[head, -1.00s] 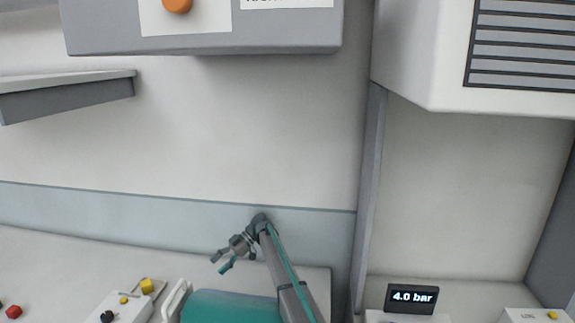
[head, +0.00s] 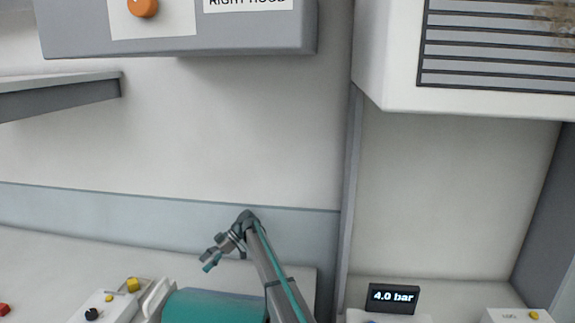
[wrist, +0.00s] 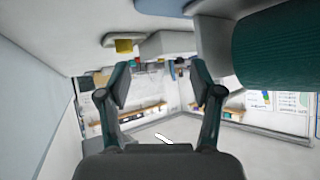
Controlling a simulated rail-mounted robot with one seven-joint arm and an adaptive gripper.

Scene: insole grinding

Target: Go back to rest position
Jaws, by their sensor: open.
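My gripper (head: 208,259) is raised in front of the wall in the head view, at the end of my arm, with its fingers pointing down and left. It is above and just left of the teal rounded part (head: 213,307) at the bottom. In the wrist view my gripper (wrist: 160,85) shows two dark teal fingers spread apart with nothing between them. The gripper is open and empty.
A grey box labelled "RIGHT HOOD" (head: 250,35) hangs above, with an orange knob (head: 143,7). A vent housing (head: 390,60) is at upper right. A "4.0 bar" display (head: 393,298) and a control box with buttons (head: 112,302) are low. Open wall surrounds my gripper.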

